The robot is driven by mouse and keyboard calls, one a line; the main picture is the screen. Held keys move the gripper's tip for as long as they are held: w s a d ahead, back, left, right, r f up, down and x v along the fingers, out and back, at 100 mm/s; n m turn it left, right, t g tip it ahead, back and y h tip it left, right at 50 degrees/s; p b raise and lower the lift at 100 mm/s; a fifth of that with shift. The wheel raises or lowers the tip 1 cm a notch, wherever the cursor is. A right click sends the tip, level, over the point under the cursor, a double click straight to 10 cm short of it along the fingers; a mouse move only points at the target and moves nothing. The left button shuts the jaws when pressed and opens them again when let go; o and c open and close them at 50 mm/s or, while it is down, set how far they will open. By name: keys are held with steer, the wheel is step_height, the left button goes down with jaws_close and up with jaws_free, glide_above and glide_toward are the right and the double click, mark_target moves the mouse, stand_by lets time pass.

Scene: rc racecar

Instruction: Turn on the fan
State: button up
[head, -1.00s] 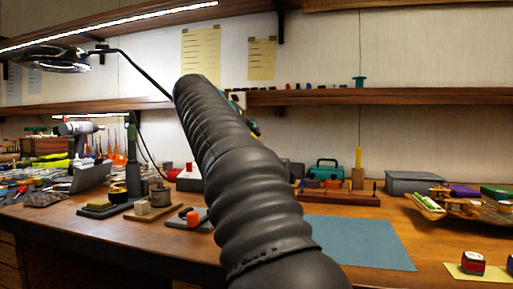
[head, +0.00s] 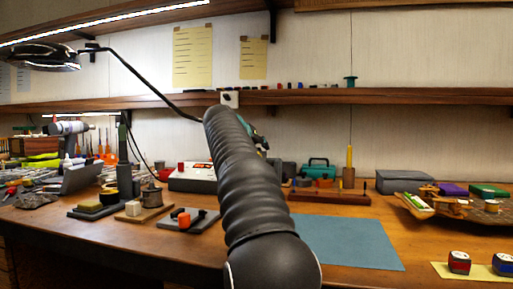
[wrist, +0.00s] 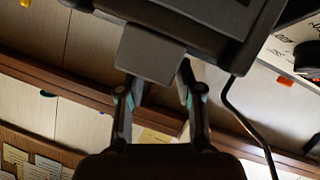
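No fan is clearly identifiable. A dark round head (head: 40,56) on a thin bent black arm hangs at the upper left in the head view; I cannot tell whether it is a lamp or a fan. A small white box with a dark mark (head: 229,99) sits at the shelf edge, just above the end of my arm. My gripper (wrist: 158,88) shows in the wrist view with its two teal-padded fingers apart. A grey block (wrist: 150,48) on a larger dark grey body lies by the fingertips; contact is unclear. In the head view my arm mostly hides the gripper.
The wooden shelf (head: 400,96) runs behind my arm. On the bench stand a white box with a red part (head: 190,178), a teal toolbox (head: 318,170) and a grey case (head: 403,182). The blue mat (head: 345,242) is bare. A black cable (wrist: 240,115) passes right of the fingers.

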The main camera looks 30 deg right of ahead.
mark_target(268, 158)
steer(key=shift+c, duration=0.2)
jaws_close()
steer(key=shift+a, duration=0.15)
steer(key=shift+s+d, duration=0.1)
steer(key=shift+d, duration=0.1)
steer(key=m, duration=0.1)
steer(key=s+m+t+y, duration=0.1)
steer(key=shift+d+r+m+b, duration=0.15)
steer(key=shift+d+m+b, duration=0.15)
steer(key=shift+d+b, duration=0.1)
steer(key=m+t+y+b, duration=0.1)
steer(key=m, duration=0.1)
steer(key=s+d+m+t+y+b, duration=0.1)
steer(key=shift+s+d+m, duration=0.1)
steer(key=shift+m, duration=0.3)
steer(key=shift+t, duration=0.3)
